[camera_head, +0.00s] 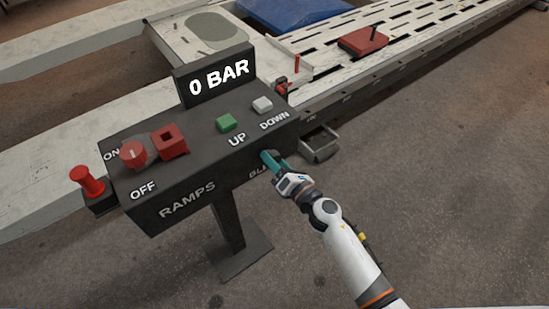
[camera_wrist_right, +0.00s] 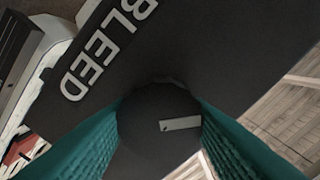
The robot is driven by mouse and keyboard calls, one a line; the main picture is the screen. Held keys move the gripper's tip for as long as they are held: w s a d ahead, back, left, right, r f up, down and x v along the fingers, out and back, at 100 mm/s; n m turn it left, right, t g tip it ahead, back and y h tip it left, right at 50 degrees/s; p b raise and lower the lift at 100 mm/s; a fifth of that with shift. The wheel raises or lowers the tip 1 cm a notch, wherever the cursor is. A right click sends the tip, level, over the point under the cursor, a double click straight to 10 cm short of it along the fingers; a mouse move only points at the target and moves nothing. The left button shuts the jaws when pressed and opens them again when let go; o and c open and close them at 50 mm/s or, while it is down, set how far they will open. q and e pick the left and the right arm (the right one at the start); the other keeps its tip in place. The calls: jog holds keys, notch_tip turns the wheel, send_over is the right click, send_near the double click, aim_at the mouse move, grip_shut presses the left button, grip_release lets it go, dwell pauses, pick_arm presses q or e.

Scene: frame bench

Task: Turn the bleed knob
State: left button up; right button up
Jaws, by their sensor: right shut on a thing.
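The bleed knob (camera_wrist_right: 160,128) is a round dark knob with a pale marker line, on the dark front face of the control box (camera_head: 160,226). In the right wrist view the word BLEED stands beside it. My right gripper (camera_head: 270,160) has teal fingers and is at the right part of the box's front face. In the right wrist view its fingers (camera_wrist_right: 158,135) are shut on the knob, one on each side. In the head view the gripper hides the knob and part of the BLEED label. My left gripper is not in view.
The box bears a 0 BAR display (camera_head: 219,78), a red rotary switch (camera_head: 133,154), a red block (camera_head: 170,141), a green UP button (camera_head: 226,123) and a grey DOWN button (camera_head: 262,104). A small open grey tray (camera_head: 319,146) sits right of the box. Floor at right is clear.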

jog(key=m+p, duration=0.1)
jog(key=m, duration=0.4)
jog(key=shift+d+m, duration=0.1)
jog(key=shift+m, duration=0.2)
jog(key=shift+m+p, duration=0.65)
jog(key=shift+m, duration=1.65)
jog(key=shift+f, duration=0.1)
jog(key=o, duration=1)
jog(key=b+v, duration=0.1)
jog(key=v, duration=1.1)
jog(key=shift+b, duration=0.3)
